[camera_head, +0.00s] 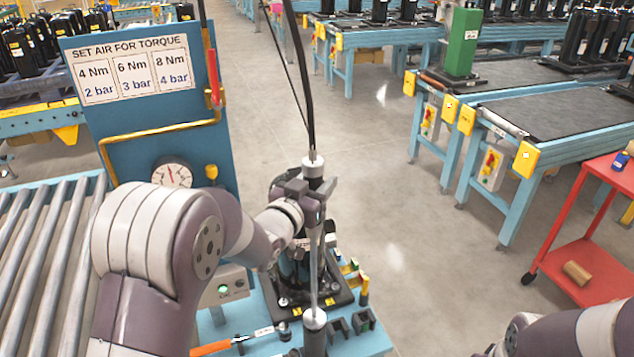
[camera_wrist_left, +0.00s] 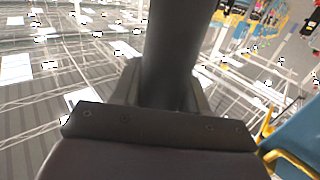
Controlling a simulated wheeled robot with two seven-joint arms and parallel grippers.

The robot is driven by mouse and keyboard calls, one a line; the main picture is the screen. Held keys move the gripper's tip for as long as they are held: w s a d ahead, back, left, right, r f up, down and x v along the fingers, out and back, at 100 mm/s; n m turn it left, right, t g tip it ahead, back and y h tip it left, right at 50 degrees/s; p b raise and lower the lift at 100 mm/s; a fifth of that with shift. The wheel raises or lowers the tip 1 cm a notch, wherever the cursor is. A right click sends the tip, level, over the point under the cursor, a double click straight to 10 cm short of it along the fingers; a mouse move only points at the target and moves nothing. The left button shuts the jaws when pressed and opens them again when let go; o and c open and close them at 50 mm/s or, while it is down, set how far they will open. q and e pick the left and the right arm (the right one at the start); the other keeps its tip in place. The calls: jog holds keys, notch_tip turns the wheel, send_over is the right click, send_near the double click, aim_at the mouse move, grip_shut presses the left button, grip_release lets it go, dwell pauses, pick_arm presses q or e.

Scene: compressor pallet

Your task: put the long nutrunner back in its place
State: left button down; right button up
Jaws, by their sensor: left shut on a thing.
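The long nutrunner (camera_head: 313,250) hangs upright at the middle of the head view, with a dark hose running up from its silver top. My left gripper (camera_head: 314,192) is shut around its upper body. In the left wrist view, a thick dark cylinder (camera_wrist_left: 172,60), the tool's body, fills the space between the fingers. The thin shaft runs down toward a silver-topped dark cylinder (camera_head: 315,320) at the bench's front; whether they touch or are one piece I cannot tell. My right arm shows at bottom right, but its gripper is out of frame.
A dark compressor (camera_head: 297,265) stands behind the tool on the blue bench (camera_head: 372,340). An orange-handled wrench (camera_head: 212,347) lies at the front. A blue panel (camera_head: 140,110) with a torque sign and gauge (camera_head: 172,174) rises left. A red cart (camera_head: 572,262) stands right; floor between is clear.

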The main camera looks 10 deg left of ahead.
pick_arm(q)
jog(key=shift+f+b, duration=1.2)
jog(key=shift+b, duration=0.05)
dwell(0.4)
jog(key=shift+c, duration=2.4)
grip_release()
jog(key=shift+s+f, duration=0.15)
jog(key=shift+f, duration=0.15)
jog(key=b+v, duration=0.1)
jog(key=v, duration=1.1)
jog(key=shift+s+r+b, duration=0.2)
jog(key=shift+s+b, duration=0.1)
jog(key=shift+b, duration=0.1)
